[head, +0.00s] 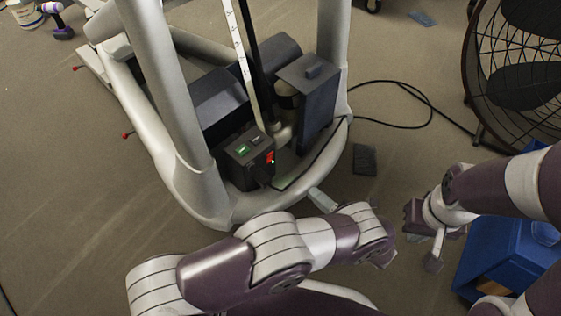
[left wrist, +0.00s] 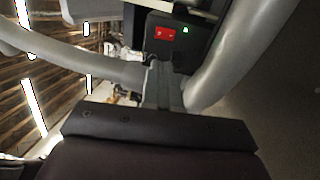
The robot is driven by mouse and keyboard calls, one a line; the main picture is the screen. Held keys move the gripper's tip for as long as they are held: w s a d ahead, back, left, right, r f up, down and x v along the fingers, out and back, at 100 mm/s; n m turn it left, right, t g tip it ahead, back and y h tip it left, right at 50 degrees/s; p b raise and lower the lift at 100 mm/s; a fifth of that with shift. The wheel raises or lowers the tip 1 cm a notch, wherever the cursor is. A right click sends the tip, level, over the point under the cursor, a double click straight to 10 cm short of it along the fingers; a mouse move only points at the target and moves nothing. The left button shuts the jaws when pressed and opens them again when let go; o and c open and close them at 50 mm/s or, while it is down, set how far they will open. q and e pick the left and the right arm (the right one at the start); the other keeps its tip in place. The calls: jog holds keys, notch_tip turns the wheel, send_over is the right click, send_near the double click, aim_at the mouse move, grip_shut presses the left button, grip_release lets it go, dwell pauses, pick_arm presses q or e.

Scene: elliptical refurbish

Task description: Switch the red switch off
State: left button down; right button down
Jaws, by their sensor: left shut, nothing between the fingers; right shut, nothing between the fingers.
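The red switch (head: 270,157) is on the side of a small dark control box (head: 246,158) low on the elliptical's frame. In the left wrist view the red switch (left wrist: 165,33) shows ahead of my left gripper (left wrist: 161,72), beside a small lit green light (left wrist: 185,30). The left gripper is shut and empty, its fingertips apart from the switch. In the head view my left gripper (head: 321,199) is to the lower right of the box, partly hidden by its own arm. My right gripper (head: 433,262) is shut and empty at the right, away from the machine.
The elliptical's grey frame tubes (head: 165,100) stand on both sides of the box. A black cable (head: 410,120) lies on the floor. A large fan (head: 515,70) stands at upper right, and a blue bin (head: 500,260) is at lower right by my right arm.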

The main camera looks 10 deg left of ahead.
aim_at(271, 156)
pick_arm(q)
jog(key=b+x, duration=0.1)
jog(key=x, duration=0.3)
jog(key=b+x, duration=0.2)
jog(key=x, duration=0.2)
jog(key=b+x, duration=0.2)
jog(key=x, duration=0.2)
jog(key=shift+w+a+f, duration=0.2)
jog(key=shift+a, duration=0.15)
jog(key=shift+w+a+r+b, duration=0.3)
jog(key=shift+a, duration=0.2)
